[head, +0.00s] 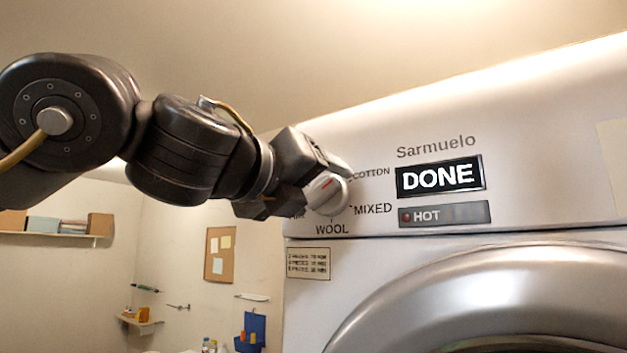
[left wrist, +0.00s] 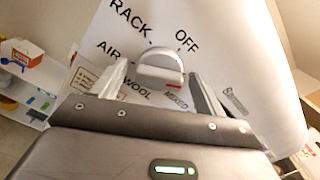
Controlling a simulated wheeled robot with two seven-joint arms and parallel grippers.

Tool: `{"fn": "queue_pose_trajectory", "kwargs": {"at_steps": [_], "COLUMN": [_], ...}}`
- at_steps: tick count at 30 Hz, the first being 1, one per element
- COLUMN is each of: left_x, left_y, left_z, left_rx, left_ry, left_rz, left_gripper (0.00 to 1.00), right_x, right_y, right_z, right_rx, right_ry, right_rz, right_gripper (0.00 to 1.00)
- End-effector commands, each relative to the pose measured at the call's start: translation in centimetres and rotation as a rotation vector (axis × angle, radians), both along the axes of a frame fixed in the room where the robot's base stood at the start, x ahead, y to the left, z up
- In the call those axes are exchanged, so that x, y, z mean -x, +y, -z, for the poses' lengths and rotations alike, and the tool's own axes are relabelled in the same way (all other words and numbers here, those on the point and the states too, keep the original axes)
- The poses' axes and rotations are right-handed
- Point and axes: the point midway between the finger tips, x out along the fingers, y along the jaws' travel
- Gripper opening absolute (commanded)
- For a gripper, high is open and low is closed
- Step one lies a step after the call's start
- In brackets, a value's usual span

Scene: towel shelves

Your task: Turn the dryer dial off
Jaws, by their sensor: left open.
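The dryer dial (head: 331,195) is a round white knob with a red mark on the front panel of the dryer (head: 560,140). In the head view the red mark tilts up and right, roughly toward COTTON. In the left wrist view the dial (left wrist: 158,71) has its raised grip between my two fingers, with OFF printed at upper right and the red mark at its lower right. My left gripper (head: 318,184) is open at the dial, a finger on either side; I cannot tell if they touch it. It partly hides the labels. My right gripper is not in view.
The dryer's display (head: 440,177) reads DONE, above a HOT indicator (head: 444,215) with a red light. The round door (head: 470,290) is below. A shelf (head: 60,236), a corkboard (head: 219,254) and a blue item (head: 252,330) are at the far left wall.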

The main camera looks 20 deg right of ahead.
Motion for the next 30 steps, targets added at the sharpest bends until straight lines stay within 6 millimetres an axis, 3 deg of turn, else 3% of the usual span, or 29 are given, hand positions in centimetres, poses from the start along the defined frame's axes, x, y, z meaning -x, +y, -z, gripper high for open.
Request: {"fn": "queue_pose_trajectory", "kwargs": {"at_steps": [5, 14, 23, 30], "left_x": [0.0, 0.0, 0.0, 0.0], "left_y": [0.0, 0.0, 0.0, 0.0], "left_z": [0.1, 0.0, 0.2, 0.5], "left_rx": [0.0, -0.001, 0.028, 0.126], "left_ry": [0.0, 0.001, 0.036, 0.151], "left_rz": [0.0, 0.001, 0.0, 0.001], "left_gripper": [0.7, 0.33, 0.33, 0.33], "right_x": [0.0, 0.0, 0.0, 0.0], "right_y": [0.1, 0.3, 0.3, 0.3], "right_z": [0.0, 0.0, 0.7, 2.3], "right_rx": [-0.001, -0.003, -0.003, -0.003], "right_ry": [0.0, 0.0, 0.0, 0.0], "right_rz": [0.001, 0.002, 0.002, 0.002], "right_gripper": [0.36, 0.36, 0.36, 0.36]}}
